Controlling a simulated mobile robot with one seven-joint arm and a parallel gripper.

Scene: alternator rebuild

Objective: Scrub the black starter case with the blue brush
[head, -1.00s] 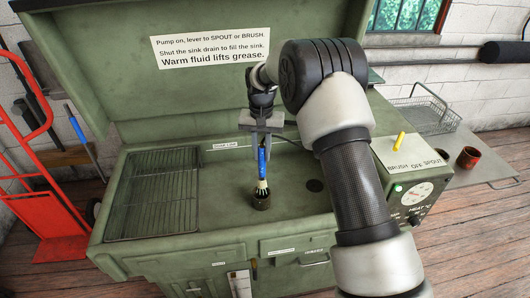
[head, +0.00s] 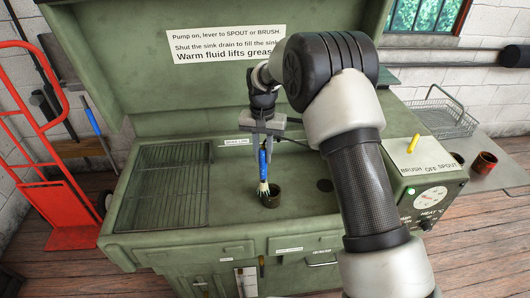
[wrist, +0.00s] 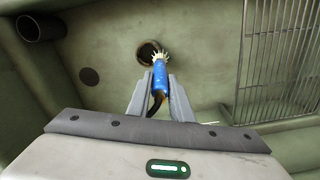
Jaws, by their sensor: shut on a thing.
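My gripper (head: 263,143) is shut on the blue brush (head: 262,160) and holds it upright, bristles down, over the sink. The pale bristles overlap the left rim of a small dark, open-topped pot (head: 271,198); I cannot tell whether they touch it. In the wrist view the blue brush (wrist: 159,76) sits between my fingertips (wrist: 159,80), its bristles over the edge of the brownish pot (wrist: 146,48). A black open-ended cylinder (wrist: 40,27), which looks like the starter case, is at the wrist view's upper left. My arm seems to hide it in the head view.
A wire rack (head: 165,185) covers the sink's left part. The round drain (head: 324,185) lies right of the pot. A control panel with a yellow lever (head: 412,143) is at the right, with a wire basket (head: 440,117) and red mug (head: 484,162) beyond.

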